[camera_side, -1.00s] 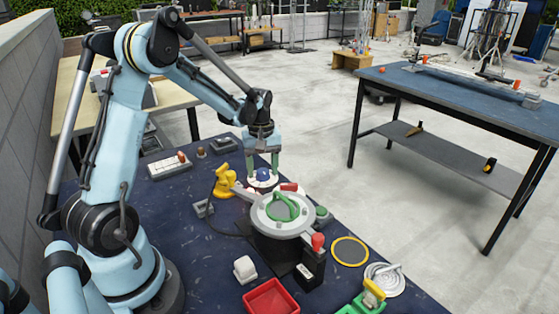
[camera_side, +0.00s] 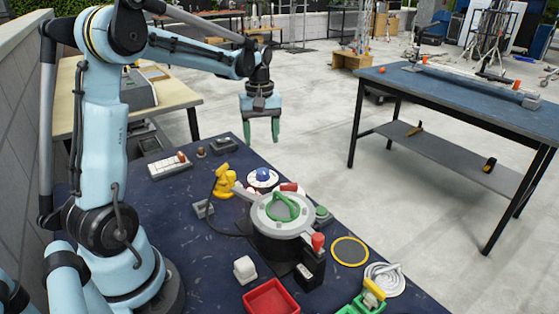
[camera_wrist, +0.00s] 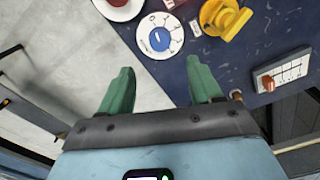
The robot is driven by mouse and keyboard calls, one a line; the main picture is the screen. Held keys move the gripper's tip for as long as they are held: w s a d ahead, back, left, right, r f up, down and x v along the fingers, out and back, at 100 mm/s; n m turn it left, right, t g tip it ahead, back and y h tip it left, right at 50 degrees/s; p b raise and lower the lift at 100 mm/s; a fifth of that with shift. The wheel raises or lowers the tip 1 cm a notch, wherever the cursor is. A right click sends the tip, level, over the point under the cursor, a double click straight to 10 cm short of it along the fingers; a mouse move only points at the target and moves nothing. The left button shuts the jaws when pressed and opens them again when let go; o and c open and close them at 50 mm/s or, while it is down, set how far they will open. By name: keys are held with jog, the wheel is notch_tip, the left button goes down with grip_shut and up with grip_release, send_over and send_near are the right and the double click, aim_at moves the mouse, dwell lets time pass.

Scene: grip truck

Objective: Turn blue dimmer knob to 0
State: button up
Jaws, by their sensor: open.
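The blue dimmer knob (camera_side: 263,174) sits on a round white dial plate (camera_side: 252,181) at the far part of the dark blue table. In the wrist view the blue knob (camera_wrist: 159,39) is near the top centre, with a pale pointer line on it and dark marks around the white dial (camera_wrist: 148,26). My gripper (camera_side: 262,140) hangs above the knob in the side view, fingers pointing down, open and empty. In the wrist view its green fingers (camera_wrist: 160,84) are spread apart, with the knob beyond the tips and clear of them. The dial's numbers are too small to read.
A yellow object (camera_side: 223,182) stands left of the dial. A grey round device with a green handle (camera_side: 284,207) stands in front of it. A panel with switches (camera_side: 169,166) lies at the back left. The air around my gripper is clear.

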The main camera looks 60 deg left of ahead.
aim_at(263, 171)
jog(key=shift+r, duration=1)
jog(key=shift+f, duration=0.1)
notch_tip(263, 171, down, 12)
dwell(0.5)
